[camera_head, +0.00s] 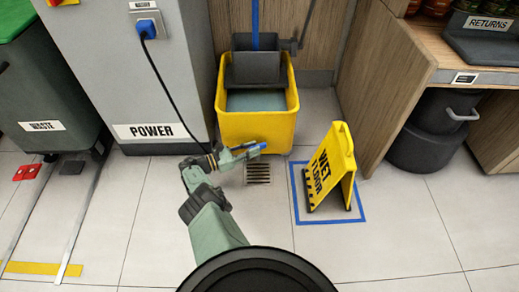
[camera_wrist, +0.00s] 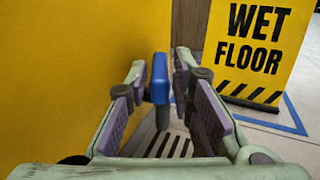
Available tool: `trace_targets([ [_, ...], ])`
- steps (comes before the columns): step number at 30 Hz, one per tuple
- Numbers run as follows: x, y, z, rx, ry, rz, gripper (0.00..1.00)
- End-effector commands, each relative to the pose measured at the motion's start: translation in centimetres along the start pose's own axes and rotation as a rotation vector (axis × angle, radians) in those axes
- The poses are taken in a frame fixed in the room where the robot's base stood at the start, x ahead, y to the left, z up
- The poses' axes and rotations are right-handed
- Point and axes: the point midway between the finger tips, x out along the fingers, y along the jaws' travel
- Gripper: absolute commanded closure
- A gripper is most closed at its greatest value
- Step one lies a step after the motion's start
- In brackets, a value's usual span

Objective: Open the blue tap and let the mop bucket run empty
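The yellow mop bucket (camera_head: 230,127) stands against the back panel with grey-blue water (camera_head: 256,101) inside. Its blue tap (camera_wrist: 160,78) is at the low front; only a small blue bit (camera_head: 263,146) shows in the head view. In the wrist view the blue handle stands upright, with a dark stem below it. My gripper (camera_wrist: 161,73) is open, its fingers on either side of the handle with a gap visible at each side. In the head view my gripper (camera_head: 250,151) is at the bucket's front. No flowing water is visible.
A floor drain (camera_head: 258,173) lies below the tap. A yellow wet-floor sign (camera_head: 330,167) stands close on the right inside a blue taped square. A grey power cabinet (camera_head: 140,75) with a hanging black cable is on the left. The front floor is clear.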

Motion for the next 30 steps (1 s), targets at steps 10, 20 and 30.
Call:
trace_targets([
  [10, -0.02, 0.19, 0.01, 0.000, 0.000, 0.001, 0.78],
  [20, -0.01, 0.18, 0.00, 0.000, 0.000, 0.001, 0.98],
  [30, 0.01, 0.17, 0.04, 0.000, 0.000, 0.003, 1.00],
])
